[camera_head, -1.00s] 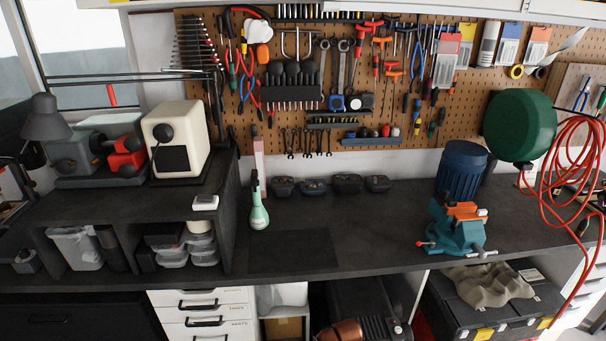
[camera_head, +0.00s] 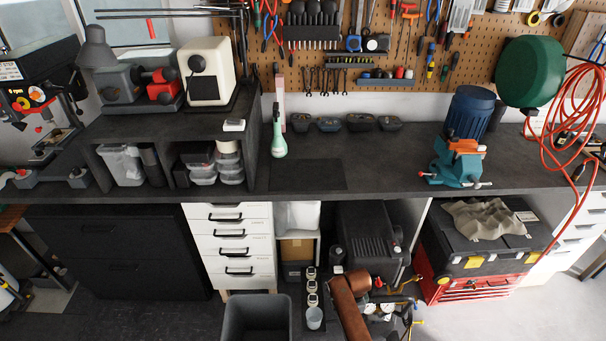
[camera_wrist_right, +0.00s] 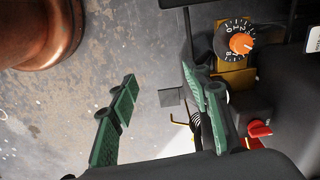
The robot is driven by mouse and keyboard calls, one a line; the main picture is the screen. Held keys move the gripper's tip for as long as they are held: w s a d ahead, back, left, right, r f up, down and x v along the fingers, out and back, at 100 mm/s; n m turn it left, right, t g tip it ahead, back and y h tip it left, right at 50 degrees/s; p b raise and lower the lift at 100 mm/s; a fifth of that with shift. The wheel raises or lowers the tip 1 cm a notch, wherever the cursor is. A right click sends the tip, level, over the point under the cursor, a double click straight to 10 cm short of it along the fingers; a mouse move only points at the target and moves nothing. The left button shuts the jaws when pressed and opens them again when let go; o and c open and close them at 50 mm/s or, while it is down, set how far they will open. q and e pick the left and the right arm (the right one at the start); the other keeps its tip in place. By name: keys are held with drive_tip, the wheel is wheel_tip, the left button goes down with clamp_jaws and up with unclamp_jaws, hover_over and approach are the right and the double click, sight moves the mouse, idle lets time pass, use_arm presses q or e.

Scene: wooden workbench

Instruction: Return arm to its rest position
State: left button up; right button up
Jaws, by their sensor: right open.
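My right gripper (camera_wrist_right: 160,112) shows in the right wrist view with its two green-padded fingers spread apart. It is open, with nothing held between the pads. Stained grey floor (camera_wrist_right: 145,45) shows behind and between the fingers. I cannot clearly make out the right gripper in the head view. My left arm and left gripper are not in view.
The dark workbench (camera_head: 380,172) carries a green spray bottle (camera_head: 279,140) and a teal vise (camera_head: 455,165). Below are white drawers (camera_head: 232,245), an open grey bin (camera_head: 256,318) and a red toolbox (camera_head: 480,287). An orange dial (camera_wrist_right: 241,43) is close to the right finger.

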drive_tip(key=s+d+f+n, duration=0.5)
drive_tip(key=s+f, duration=0.7)
drive_tip(key=f, duration=0.2)
drive_tip(key=s+d+f+n, duration=0.4)
drive_tip(key=s+d+f, duration=0.1)
drive_tip(key=s+f, duration=0.75)
drive_tip(key=s+d+f+n, duration=0.2)
drive_tip(key=s+f+n, duration=0.1)
drive_tip(key=s, duration=0.8)
drive_tip(key=s+d+f+n, duration=0.2)
drive_tip(key=s+f+n, duration=0.1)
drive_tip(key=s, duration=0.7)
drive_tip(key=s+d+f+n, duration=0.2)
drive_tip(key=s+f+n, duration=0.1)
drive_tip(key=s, duration=0.8)
drive_tip(key=shift+s+d+f+t, duration=0.15)
drive_tip(key=shift+s+d+t, duration=0.1)
drive_tip(key=shift+s+t, duration=0.1)
drive_tip(key=shift+c, duration=0.4)
